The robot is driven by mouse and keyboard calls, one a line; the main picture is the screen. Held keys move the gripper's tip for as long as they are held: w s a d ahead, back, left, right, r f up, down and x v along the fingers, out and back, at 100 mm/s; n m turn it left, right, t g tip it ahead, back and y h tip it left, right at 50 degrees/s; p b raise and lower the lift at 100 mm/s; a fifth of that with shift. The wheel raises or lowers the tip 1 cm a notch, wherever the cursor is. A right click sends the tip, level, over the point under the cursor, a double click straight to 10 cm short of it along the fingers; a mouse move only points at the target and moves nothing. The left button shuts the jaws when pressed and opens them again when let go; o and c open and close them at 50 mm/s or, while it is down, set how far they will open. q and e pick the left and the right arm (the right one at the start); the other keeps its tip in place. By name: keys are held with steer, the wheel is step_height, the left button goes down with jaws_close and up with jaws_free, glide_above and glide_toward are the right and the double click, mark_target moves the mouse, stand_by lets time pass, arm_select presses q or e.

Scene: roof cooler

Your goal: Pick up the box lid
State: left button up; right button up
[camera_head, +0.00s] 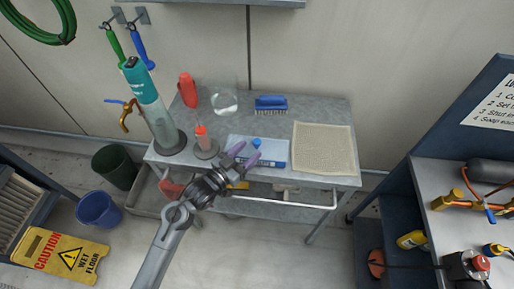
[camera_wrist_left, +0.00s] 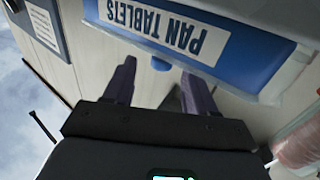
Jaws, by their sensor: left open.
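A low box (camera_head: 275,161) with a blue front sits on the grey cart top. Its lid (camera_head: 238,141) looks pale and flat, with a small blue knob (camera_head: 256,142) on it. In the left wrist view the box front (camera_wrist_left: 240,62) reads PAN TABLETS, and the blue knob (camera_wrist_left: 161,64) shows between the fingertips. My left gripper (camera_head: 245,153) is open and empty, over the front left part of the box. It also shows in the left wrist view (camera_wrist_left: 157,70). I cannot tell whether a finger touches the lid. My right gripper is out of view.
On the cart (camera_head: 340,112) stand a teal-topped cylinder (camera_head: 150,100), a red-capped bottle (camera_head: 201,138), a red bottle (camera_head: 188,91), a clear bowl (camera_head: 225,103) and a blue brush (camera_head: 271,103). A beige mat (camera_head: 325,147) lies right of the box.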

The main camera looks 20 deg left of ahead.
mark_target(254, 144)
arm_select(q)
steer(key=shift+r+b+x, duration=0.2)
steer(key=shift+b+x, duration=0.05)
steer(key=shift+x, duration=1.05)
steer(key=shift+r+b+x, duration=0.2)
steer(key=shift+b+x, duration=0.05)
steer(key=shift+x, duration=1.05)
steer(key=shift+a, duration=0.15)
jaws_close()
